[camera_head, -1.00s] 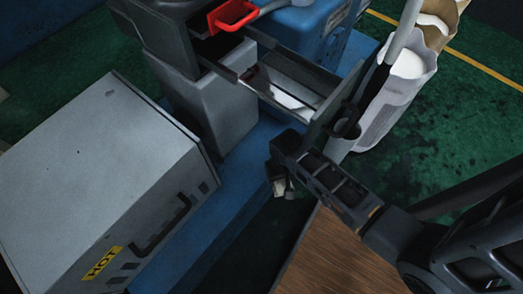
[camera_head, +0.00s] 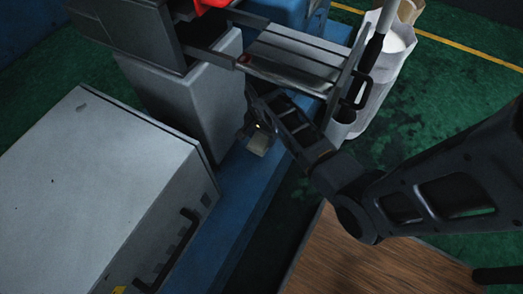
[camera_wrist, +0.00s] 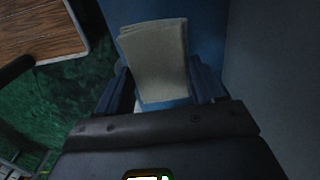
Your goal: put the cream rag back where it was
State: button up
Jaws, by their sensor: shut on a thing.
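The cream rag (camera_wrist: 155,58) is a folded, pale rectangular pad. In the wrist view it sits between the two fingers of my gripper (camera_wrist: 165,85), which is shut on it. In the head view the rag (camera_head: 258,142) shows as a small pale patch below my gripper (camera_head: 254,125), beside the grey pedestal and over the blue base. The fingers are small and dark in the head view.
An open metal drawer or tray (camera_head: 295,55) extends above my gripper. A grey box with a handle (camera_head: 95,190) stands at left, next to the grey pedestal (camera_head: 185,105). A white bin (camera_head: 385,65) is at upper right. A wooden top (camera_head: 370,262) lies at the bottom.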

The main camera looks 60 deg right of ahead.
aim_at(262, 137)
jog(key=shift+f+b, duration=0.75)
jog(key=shift+f, duration=2.75)
jog(key=shift+f, duration=0.1)
jog(key=o, duration=1)
notch_tip(262, 137, up, 12)
jog(key=p, duration=0.3)
jog(key=s+a+r+n+t+h, duration=0.25)
jog(key=s+a+n+t, duration=0.55)
jog(key=s+a, duration=0.5)
jog(key=s+a+r+n+t, duration=0.2)
jog(key=s+r+n, duration=0.1)
jog(key=r, duration=0.5)
jog(key=s+a+r+n+t+y, duration=0.1)
jog(key=s+a+r+n+t, duration=0.1)
jog(key=r, duration=0.7)
jog(key=s+a+r+n+t+y, duration=0.1)
jog(key=s+a+r+n+t, duration=0.1)
jog(key=r, duration=0.7)
jog(key=s+n+t, duration=0.1)
jog(key=s+n, duration=0.1)
jog(key=s, duration=0.1)
jog(key=shift+s+a+r+n, duration=0.2)
jog(key=shift+s+a+n, duration=0.05)
jog(key=shift+s+n, duration=0.1)
jog(key=shift+y, duration=0.25)
